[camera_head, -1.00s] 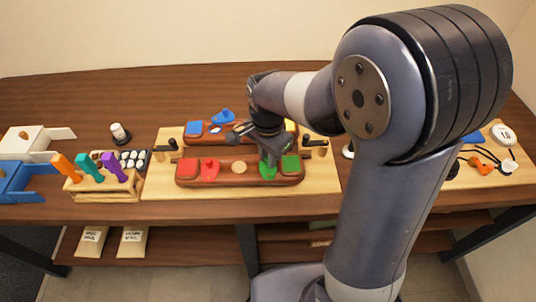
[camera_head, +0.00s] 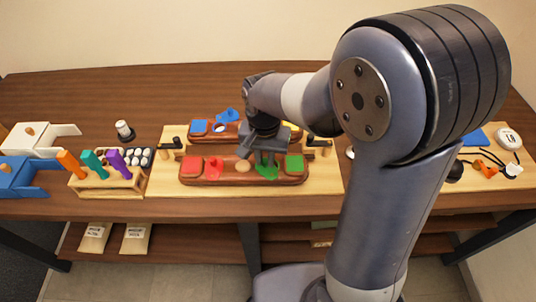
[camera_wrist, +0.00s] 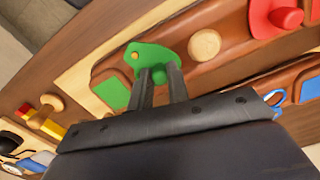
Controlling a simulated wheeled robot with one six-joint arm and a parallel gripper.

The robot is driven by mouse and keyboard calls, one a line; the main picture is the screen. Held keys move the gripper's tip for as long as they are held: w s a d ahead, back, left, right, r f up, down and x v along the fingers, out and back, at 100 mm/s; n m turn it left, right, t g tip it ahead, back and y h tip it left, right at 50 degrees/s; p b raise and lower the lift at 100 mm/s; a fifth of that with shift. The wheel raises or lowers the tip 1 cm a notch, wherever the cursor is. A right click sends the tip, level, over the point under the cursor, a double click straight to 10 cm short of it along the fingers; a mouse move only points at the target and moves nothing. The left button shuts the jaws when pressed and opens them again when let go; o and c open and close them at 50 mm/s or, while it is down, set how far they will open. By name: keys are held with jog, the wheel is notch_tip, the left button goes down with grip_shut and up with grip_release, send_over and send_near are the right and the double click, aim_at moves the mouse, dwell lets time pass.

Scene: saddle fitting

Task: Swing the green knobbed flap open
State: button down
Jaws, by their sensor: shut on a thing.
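The green knobbed flap (camera_head: 267,173) lies at the front of the near red-brown block (camera_head: 216,182), between a round pale wooden disc (camera_head: 243,165) and a green square (camera_head: 294,163). In the wrist view the flap (camera_wrist: 152,53) shows as a rounded green piece with a small orange-brown spot near one end. My gripper (camera_wrist: 161,72) is down at the flap, its two dark fingers shut on its knob. The knob is mostly hidden between the fingers. My gripper also shows from behind in the head view (camera_head: 265,163).
A red flap (camera_head: 213,168) and red square (camera_head: 190,165) are on the same block. Behind it stands another block with a blue flap (camera_head: 227,115). Black-handled clamps (camera_head: 172,144) flank the blocks. A rack of coloured handles (camera_head: 108,178) stands left.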

jog(key=n, duration=0.3)
jog(key=shift+s+a+n, duration=0.3)
jog(key=shift+a+n, duration=0.1)
jog(key=n, duration=0.2)
jog(key=s+n, duration=0.1)
jog(key=shift+a+n, duration=0.3)
jog(key=n, duration=0.1)
jog(key=s+n, duration=0.1)
jog(key=n, duration=0.1)
jog(key=shift+a+n, duration=0.1)
jog(key=shift+n, duration=0.2)
jog(key=shift+s+n, duration=0.25)
jog(key=shift+n, duration=0.65)
jog(key=shift+s+n, duration=0.2)
jog(key=shift+n, duration=0.7)
jog(key=c, duration=1.3)
grip_release()
jog(key=shift+c, duration=0.2)
jog(key=shift+r, duration=0.1)
